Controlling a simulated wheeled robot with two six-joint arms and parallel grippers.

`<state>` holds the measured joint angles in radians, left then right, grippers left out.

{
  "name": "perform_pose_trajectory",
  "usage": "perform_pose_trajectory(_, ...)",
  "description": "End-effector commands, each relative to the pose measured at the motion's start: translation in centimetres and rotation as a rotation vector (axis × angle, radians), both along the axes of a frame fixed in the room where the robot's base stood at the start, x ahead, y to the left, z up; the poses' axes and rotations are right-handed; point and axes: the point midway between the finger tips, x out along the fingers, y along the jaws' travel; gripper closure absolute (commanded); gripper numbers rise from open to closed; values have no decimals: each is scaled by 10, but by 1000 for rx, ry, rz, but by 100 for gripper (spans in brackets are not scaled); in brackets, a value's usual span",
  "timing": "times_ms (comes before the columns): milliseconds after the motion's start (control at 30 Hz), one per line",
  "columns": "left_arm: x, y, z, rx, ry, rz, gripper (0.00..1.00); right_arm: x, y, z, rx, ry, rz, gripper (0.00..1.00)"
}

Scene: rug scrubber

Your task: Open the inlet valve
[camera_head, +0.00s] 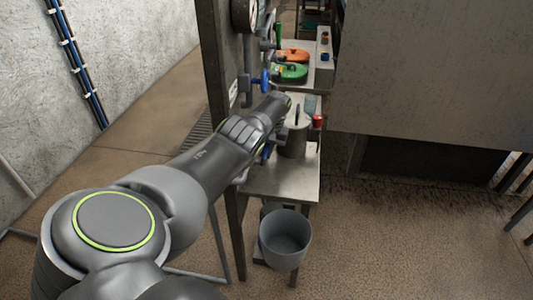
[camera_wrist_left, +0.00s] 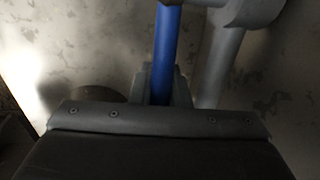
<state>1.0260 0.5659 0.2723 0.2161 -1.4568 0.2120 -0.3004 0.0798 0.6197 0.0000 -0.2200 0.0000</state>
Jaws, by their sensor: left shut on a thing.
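A blue lever (camera_wrist_left: 168,45) runs down from the top of the left wrist view. Its lower end is between the fingers of my left gripper (camera_wrist_left: 160,88), which is shut on it. A grey round fitting (camera_wrist_left: 250,8) and a grey pipe (camera_wrist_left: 220,60) are just right of the lever. In the head view my left arm reaches to the pipework beside the post, and its fingers are hidden behind the wrist. One blue handle (camera_head: 265,80) shows above the arm and a blue part (camera_head: 265,153) shows below it. I cannot tell which one is held. My right gripper is out of view.
A metal table (camera_head: 282,182) holds a grey pot (camera_head: 293,143) close to my wrist and a red knob (camera_head: 318,121). A grey bucket (camera_head: 285,240) is lower in front. Orange (camera_head: 292,56) and green (camera_head: 290,72) items lie behind. A concrete slab (camera_head: 440,75) blocks the right.

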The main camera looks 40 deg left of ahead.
Motion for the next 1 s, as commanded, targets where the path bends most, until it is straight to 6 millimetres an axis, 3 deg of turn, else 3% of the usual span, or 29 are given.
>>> perform_pose_trajectory(367,-2,-1,-3,-5,10,1,100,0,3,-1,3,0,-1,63)
perform_pose_trajectory(400,-3,-1,-3,-5,10,1,81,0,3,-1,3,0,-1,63)
perform_pose_trajectory(533,-2,-1,-2,-4,8,1,64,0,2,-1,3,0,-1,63)
perform_pose_trajectory(1000,-1,-1,0,0,2,0,63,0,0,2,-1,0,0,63)
